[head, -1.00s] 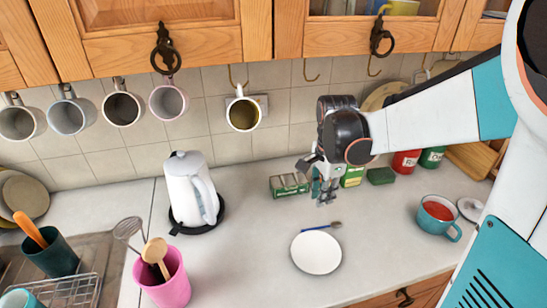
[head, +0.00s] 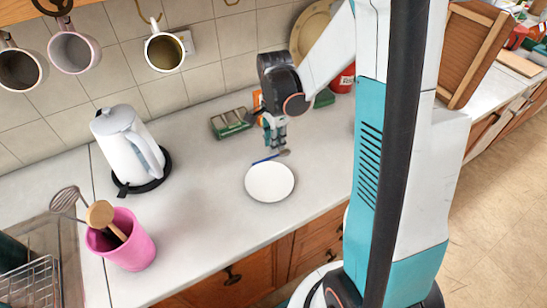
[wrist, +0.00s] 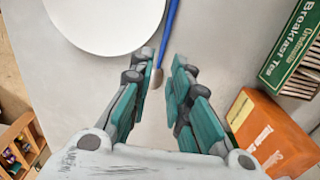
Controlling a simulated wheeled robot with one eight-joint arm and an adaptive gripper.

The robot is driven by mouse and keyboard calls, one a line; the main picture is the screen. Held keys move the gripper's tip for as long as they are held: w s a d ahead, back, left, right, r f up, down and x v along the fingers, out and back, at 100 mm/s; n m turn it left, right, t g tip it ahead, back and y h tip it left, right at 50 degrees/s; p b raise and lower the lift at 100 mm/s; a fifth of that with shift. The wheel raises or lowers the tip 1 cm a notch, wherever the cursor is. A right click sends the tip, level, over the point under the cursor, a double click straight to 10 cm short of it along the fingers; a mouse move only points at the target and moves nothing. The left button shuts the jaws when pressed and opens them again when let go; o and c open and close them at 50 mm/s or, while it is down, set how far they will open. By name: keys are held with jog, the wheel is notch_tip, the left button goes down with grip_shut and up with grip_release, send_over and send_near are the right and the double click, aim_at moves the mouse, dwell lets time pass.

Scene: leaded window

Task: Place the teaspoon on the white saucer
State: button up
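The white saucer (head: 269,183) lies flat on the grey worktop, and part of it shows at the top of the wrist view (wrist: 105,22). The teaspoon (head: 265,159) has a blue handle and lies on the worktop just behind the saucer. In the wrist view the teaspoon's blue handle (wrist: 171,28) runs close beside the saucer's rim, and its bowl end lies between the fingers. My gripper (head: 276,146) points down above the spoon's bowl end. In the wrist view its fingers (wrist: 161,62) are apart with nothing held between them.
A green tea box (head: 230,123) stands behind and left of my gripper; an orange box (wrist: 268,132) is close to the fingers. The white kettle (head: 128,140) and pink utensil pot (head: 128,243) stand at left. Mugs hang above. Worktop left of the saucer is clear.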

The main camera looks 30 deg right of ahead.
aim_at(273, 155)
notch_tip(273, 155, down, 5)
jog(key=shift+a+r+b, duration=0.1)
jog(key=shift+b, duration=0.75)
grip_shut()
jog(key=shift+r, duration=0.1)
